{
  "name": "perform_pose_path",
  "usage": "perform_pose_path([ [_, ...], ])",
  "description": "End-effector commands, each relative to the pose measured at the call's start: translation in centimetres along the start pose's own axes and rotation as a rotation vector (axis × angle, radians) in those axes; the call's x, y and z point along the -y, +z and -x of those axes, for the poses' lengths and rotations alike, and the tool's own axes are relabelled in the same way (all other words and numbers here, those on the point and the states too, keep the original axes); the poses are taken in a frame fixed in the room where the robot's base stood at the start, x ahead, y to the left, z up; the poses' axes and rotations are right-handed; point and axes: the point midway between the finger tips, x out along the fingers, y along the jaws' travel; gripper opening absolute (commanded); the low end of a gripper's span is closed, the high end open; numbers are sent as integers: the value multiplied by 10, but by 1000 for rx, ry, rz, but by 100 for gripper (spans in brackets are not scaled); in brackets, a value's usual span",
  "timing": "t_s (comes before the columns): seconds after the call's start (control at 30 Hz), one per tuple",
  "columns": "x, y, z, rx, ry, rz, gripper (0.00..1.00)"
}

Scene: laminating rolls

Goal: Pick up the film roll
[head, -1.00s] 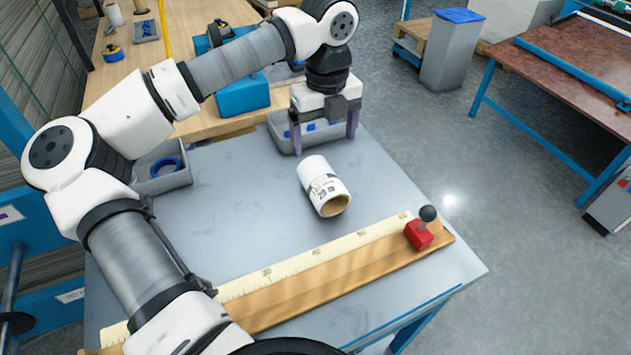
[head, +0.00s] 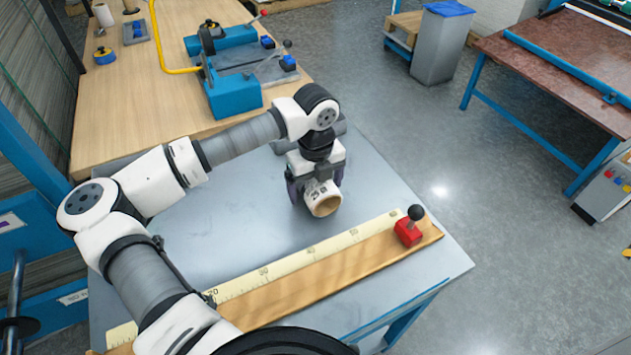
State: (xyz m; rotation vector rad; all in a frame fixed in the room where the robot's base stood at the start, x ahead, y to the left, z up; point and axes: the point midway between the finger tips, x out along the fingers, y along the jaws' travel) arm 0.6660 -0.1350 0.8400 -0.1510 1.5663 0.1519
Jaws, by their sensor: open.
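The film roll (head: 322,200) is a white cylinder with dark print and a brown cardboard core. It lies on its side on the grey table (head: 240,245), its open core end facing the front right. My gripper (head: 315,188) is down over the roll, pointing downward, with its purple-grey fingers on either side of it. The jaws are open, and I cannot tell whether the fingers touch the roll. The gripper and wrist hide the rear part of the roll.
A wooden ruler board (head: 300,285) with a red block and black knob (head: 408,230) lies along the table front. A wooden bench (head: 150,85) with a blue device (head: 235,95) stands behind. The table left of the roll is clear.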

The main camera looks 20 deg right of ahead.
Motion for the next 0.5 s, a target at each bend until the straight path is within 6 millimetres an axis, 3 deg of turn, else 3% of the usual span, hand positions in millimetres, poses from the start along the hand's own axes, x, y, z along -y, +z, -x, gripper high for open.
perform_pose_path([
  [0.23,0,0,-2,1,0,0,89],
  [0.5,0,0,-2,1,0,0,54],
])
